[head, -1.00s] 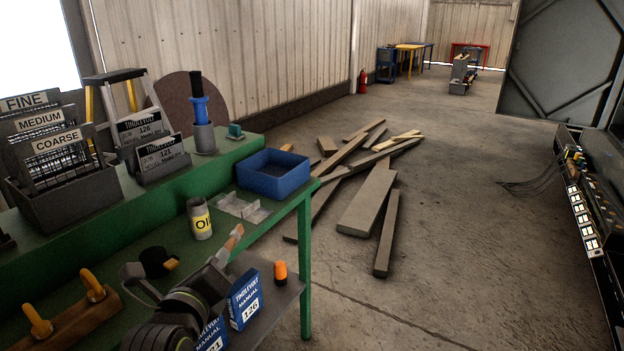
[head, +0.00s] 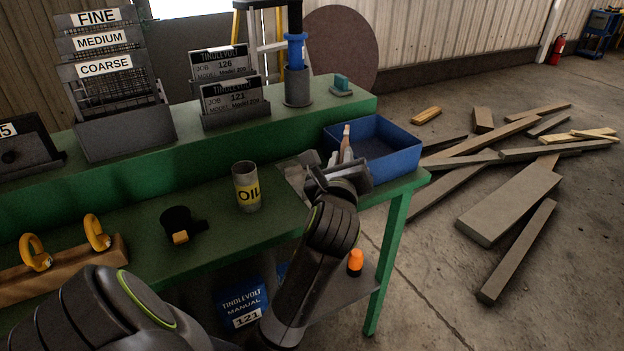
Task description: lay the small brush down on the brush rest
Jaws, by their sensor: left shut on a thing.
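The small brush shows only as a thin brownish handle end (head: 346,138) that sticks up above my left gripper (head: 338,165). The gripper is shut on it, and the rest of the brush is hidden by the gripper. My left gripper is over the right end of the green bench, in front of the blue bin. The pale grey brush rest (head: 293,172) lies on the bench just left of the gripper and is partly covered by it. I cannot tell whether the brush touches the rest. My right gripper is not in view.
A blue bin (head: 405,160) sits behind and to the right, close to the gripper. A black cup-like item (head: 178,222) and a wooden block with yellow hooks (head: 60,268) are farther left on the green bench (head: 130,212).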

